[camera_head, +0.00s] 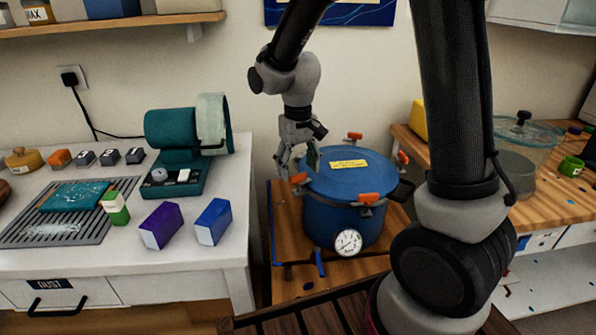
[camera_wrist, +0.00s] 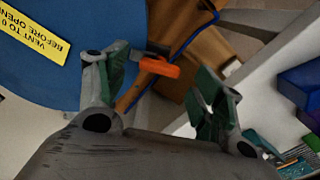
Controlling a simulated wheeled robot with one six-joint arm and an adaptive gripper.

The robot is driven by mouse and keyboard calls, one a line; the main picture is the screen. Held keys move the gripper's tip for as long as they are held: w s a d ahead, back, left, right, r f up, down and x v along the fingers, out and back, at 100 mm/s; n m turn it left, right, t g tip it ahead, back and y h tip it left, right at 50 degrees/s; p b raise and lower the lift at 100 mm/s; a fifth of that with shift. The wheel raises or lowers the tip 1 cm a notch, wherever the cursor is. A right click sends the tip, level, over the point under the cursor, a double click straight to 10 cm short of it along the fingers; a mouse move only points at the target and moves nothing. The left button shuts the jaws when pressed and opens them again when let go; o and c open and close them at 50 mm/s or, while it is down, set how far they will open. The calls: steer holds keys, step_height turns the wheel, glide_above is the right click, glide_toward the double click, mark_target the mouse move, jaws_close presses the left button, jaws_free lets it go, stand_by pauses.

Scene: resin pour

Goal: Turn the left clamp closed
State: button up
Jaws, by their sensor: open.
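A blue pressure pot (camera_head: 340,213) with a round lid stands on a wooden stand. Orange-handled clamps sit around its lid rim. The left clamp (camera_head: 299,179) is at the lid's left edge; its orange handle (camera_wrist: 158,67) also shows in the wrist view, between and beyond my fingers. My gripper (camera_head: 297,160) is above the left side of the pot, pointing down. In the wrist view my gripper (camera_wrist: 165,95) is open, its green-padded fingers apart on either side of the handle. I cannot tell whether either finger touches it.
A yellow label (camera_head: 349,163) lies on the lid, and a pressure gauge (camera_head: 347,242) is on the pot's front. A white workbench (camera_head: 190,265) with boxes and a teal machine (camera_head: 178,150) is at left. A wooden counter (camera_head: 530,190) is at right.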

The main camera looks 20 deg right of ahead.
mark_target(298, 174)
step_height(298, 174, up, 10)
steer(key=shift+r, duration=0.15)
steer(key=shift+s, duration=0.1)
stand_by(0.4)
steer(key=s+d+r+m+t, duration=0.1)
steer(key=s+d+r+t, duration=0.1)
steer(key=s+d, duration=0.5)
steer(key=s+d+r+m+t, duration=0.1)
steer(key=s+d+r, duration=0.3)
steer(key=s+d, duration=0.4)
steer(key=s+t, duration=0.1)
steer(key=s, duration=0.5)
steer(key=shift+r, duration=0.25)
